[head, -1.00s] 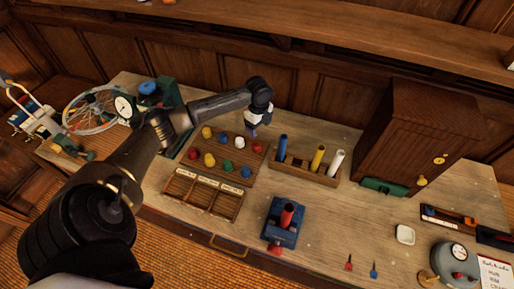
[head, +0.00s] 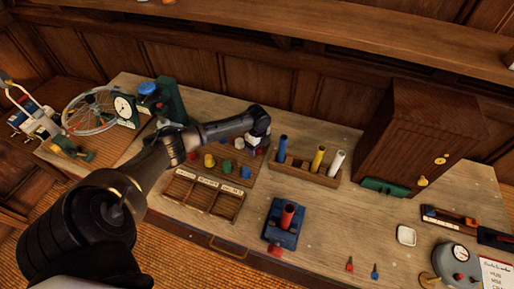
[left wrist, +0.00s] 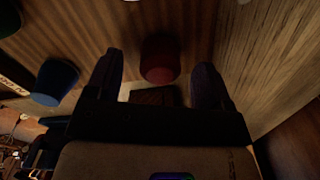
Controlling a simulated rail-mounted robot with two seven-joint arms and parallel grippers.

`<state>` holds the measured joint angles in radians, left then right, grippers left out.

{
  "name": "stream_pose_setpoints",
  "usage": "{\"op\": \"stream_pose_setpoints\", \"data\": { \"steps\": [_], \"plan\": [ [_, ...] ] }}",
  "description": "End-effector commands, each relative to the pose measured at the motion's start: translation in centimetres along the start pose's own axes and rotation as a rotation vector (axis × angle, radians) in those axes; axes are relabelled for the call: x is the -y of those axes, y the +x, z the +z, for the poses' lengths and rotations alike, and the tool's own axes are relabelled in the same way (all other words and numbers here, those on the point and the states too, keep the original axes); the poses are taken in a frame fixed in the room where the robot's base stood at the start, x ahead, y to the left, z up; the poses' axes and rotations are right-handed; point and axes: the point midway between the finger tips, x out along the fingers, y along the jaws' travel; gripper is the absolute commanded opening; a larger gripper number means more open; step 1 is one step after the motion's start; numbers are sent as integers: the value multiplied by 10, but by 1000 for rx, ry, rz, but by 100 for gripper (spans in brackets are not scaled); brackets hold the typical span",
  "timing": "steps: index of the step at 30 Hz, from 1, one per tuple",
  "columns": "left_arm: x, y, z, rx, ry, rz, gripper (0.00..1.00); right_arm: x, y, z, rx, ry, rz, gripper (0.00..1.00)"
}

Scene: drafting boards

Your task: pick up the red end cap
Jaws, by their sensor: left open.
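The red end cap (left wrist: 160,58) shows in the left wrist view, between the two dark fingers of my left gripper (left wrist: 160,66). The fingers are apart, with a visible gap on each side of the cap. My right gripper is not in view.
Near the gripper are a blue cap (head: 245,171), a green cap (head: 226,166) and a yellow cap (head: 209,160). A wooden rack (head: 320,178) with blue, yellow and white tubes stands close on the right. A blue fixture (head: 281,235) holds a red tube in front.

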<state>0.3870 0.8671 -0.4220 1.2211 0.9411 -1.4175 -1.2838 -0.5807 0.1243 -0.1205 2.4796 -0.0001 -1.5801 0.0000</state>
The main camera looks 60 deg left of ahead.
Motion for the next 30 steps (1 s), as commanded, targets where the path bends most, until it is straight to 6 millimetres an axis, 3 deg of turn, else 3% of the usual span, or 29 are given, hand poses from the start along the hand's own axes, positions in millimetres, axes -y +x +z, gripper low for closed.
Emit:
{"op": "stream_pose_setpoints", "data": {
  "steps": [4,12,28,30],
  "plan": [
    [0,10,0,0,0,-1,75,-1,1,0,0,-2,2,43],
    [0,11,0,0,1,-1,75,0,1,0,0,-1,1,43],
    [0,11,0,0,1,-1,24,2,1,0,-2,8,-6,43],
    [0,11,0,0,1,-1,24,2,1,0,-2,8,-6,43]
  ]
}}
